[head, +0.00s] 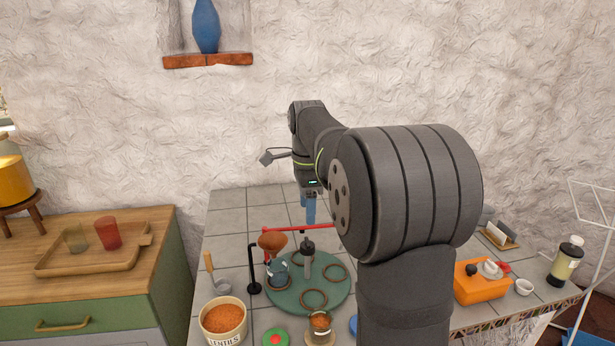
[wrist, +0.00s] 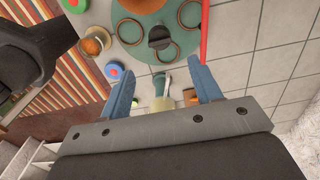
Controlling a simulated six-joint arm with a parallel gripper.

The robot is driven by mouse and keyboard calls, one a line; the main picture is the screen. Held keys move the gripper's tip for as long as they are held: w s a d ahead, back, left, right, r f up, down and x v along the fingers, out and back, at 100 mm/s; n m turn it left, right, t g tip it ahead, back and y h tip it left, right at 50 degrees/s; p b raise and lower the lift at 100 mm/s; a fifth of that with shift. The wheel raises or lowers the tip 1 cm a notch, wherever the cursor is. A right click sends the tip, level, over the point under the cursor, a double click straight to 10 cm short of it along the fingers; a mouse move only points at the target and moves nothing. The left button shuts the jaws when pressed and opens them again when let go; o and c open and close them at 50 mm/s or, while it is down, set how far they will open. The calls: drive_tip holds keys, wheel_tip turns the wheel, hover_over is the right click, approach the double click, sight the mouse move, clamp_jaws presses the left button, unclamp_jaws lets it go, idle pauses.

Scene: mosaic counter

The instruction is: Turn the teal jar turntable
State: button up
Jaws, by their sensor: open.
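The teal turntable (head: 290,306) is a round disc on the tiled counter, with a dark grey post (head: 308,262) rising near its middle and several brown rings lying on it. A blue-grey jar (head: 278,273) stands at its left side, with a brown bowl-shaped piece (head: 272,241) above it. In the wrist view the turntable (wrist: 150,14) shows at the top edge, partly cut off. My gripper (head: 309,220) points down behind and above the disc, apart from it. Its blue fingers (wrist: 162,68) are spread and hold nothing. My arm hides part of the counter on the right.
A thin red bar (head: 290,229) runs level across the turntable's far side, close to my gripper; a black stand (head: 253,270) is at left. A lentils tub (head: 223,320), a green-red disc (head: 275,338) and a small filled jar (head: 320,325) stand in front. An orange box (head: 481,287) is right.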

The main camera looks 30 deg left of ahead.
wheel_tip(320, 180, up, 7)
hover_over(308, 241)
drive_tip(key=shift+r, duration=0.2)
drive_tip(key=shift+f, duration=0.1)
idle(0.5)
wheel_tip(308, 241, down, 18)
drive_tip(key=shift+s+r, duration=0.1)
drive_tip(key=shift+r, duration=0.05)
drive_tip(key=shift+a+r+m, duration=0.1)
drive_tip(key=shift+r+m, duration=0.1)
drive_tip(key=shift+m, duration=1)
